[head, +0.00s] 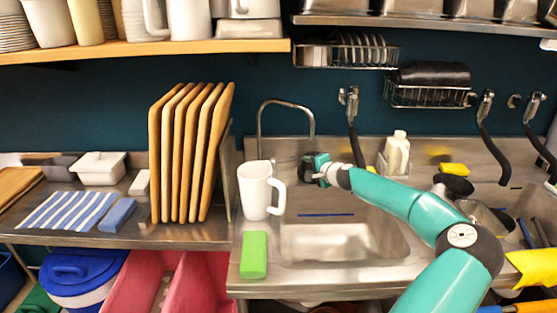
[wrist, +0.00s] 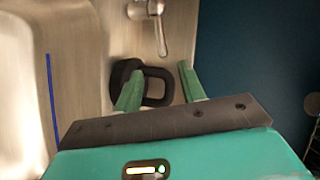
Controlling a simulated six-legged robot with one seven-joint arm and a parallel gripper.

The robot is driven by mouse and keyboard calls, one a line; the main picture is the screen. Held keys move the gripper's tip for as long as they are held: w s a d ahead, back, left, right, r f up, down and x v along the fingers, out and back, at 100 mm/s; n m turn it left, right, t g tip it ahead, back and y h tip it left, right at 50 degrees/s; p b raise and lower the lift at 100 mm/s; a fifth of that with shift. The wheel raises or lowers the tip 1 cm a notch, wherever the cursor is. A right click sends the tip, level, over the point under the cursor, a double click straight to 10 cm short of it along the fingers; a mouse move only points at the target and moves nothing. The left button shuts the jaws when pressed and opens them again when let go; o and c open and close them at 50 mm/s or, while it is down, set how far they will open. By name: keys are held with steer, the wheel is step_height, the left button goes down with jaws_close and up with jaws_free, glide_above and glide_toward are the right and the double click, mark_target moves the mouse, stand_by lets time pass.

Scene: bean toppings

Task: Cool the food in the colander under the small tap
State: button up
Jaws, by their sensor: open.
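A thin arched metal tap (head: 287,103) stands at the back left of the steel sink (head: 325,242). My gripper (head: 312,165) is at the sink's back edge, right of the tap's foot. In the wrist view my gripper (wrist: 160,68) has its two green fingers spread apart. A black loop-shaped part (wrist: 155,88) shows between and beyond them; I cannot tell whether they touch it. A metal lever or spout (wrist: 157,22) is just past it. I cannot make out a colander or food for sure. The sink basin shows only a blue strip (head: 326,214).
A white jug (head: 256,190) and a green block (head: 253,255) stand on the sink's left rim. Wooden boards (head: 185,150) stand farther left. A white bottle (head: 397,153) and a yellow sponge (head: 454,169) are behind my arm. A wire rack (head: 425,95) hangs above.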

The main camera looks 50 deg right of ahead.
mark_target(292, 160)
steer(key=x, duration=1.4)
steer(key=shift+d+r, duration=0.25)
steer(key=shift+d, duration=0.05)
jaws_close()
